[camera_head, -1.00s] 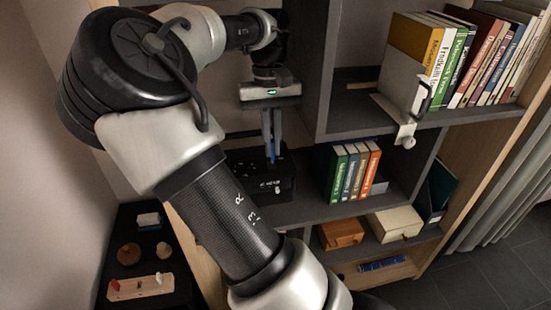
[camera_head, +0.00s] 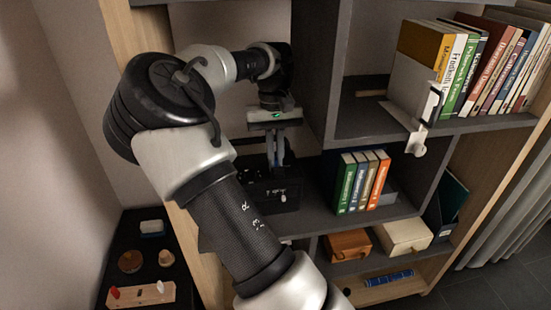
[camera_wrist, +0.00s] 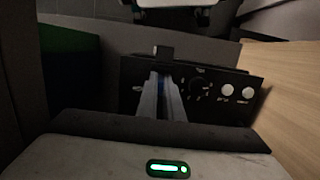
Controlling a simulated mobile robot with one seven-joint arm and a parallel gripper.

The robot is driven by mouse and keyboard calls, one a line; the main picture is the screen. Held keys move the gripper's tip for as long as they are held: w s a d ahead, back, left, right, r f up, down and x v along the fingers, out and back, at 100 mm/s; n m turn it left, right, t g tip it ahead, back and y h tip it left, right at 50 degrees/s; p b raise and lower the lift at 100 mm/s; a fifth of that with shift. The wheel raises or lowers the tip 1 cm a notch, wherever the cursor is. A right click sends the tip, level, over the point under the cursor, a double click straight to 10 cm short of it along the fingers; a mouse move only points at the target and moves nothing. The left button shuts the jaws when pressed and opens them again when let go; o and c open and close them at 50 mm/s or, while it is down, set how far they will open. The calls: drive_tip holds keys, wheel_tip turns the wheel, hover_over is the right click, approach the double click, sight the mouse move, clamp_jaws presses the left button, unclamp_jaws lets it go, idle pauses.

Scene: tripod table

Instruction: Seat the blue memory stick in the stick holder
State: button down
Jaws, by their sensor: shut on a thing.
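My gripper (camera_head: 276,165) points down over a black box with knobs (camera_head: 285,197) on the middle shelf. Its fingers are shut on the blue memory stick. In the wrist view, a small bit of the blue stick (camera_wrist: 161,84) shows between the fingertips; the rest is hidden. The fingertips are at the box's top or just above it; I cannot tell whether the stick touches. The box's knobbed panel (camera_wrist: 222,106) shows in the wrist view, with a small dark block (camera_wrist: 163,52) just past the fingertips. I cannot tell whether this block is the stick holder.
A grey upright panel (camera_head: 312,75) stands close right of my gripper. Colored books (camera_head: 362,182) stand right of the box. A wooden box (camera_head: 348,244) and a cream box (camera_head: 403,236) sit below. A dark side table (camera_head: 133,222) with small objects is at lower left.

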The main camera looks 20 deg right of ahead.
drive_tip(key=shift+f, duration=0.1)
drive_tip(key=shift+f+b, duration=0.3)
drive_tip(key=shift+b, duration=0.2)
drive_tip(key=c, duration=1.9)
unclamp_jaws()
drive_tip(key=shift+r, duration=0.1)
drive_tip(key=shift+r+p, duration=0.4)
drive_tip(key=shift+p, duration=0.7)
drive_tip(key=r, duration=0.2)
drive_tip(key=r+p, duration=0.1)
drive_tip(key=r, duration=0.1)
drive_tip(key=w+r, duration=0.1)
drive_tip(key=r, duration=0.1)
drive_tip(key=shift+d+r, duration=0.1)
drive_tip(key=shift+r, duration=0.3)
drive_tip(key=shift+o, duration=0.5)
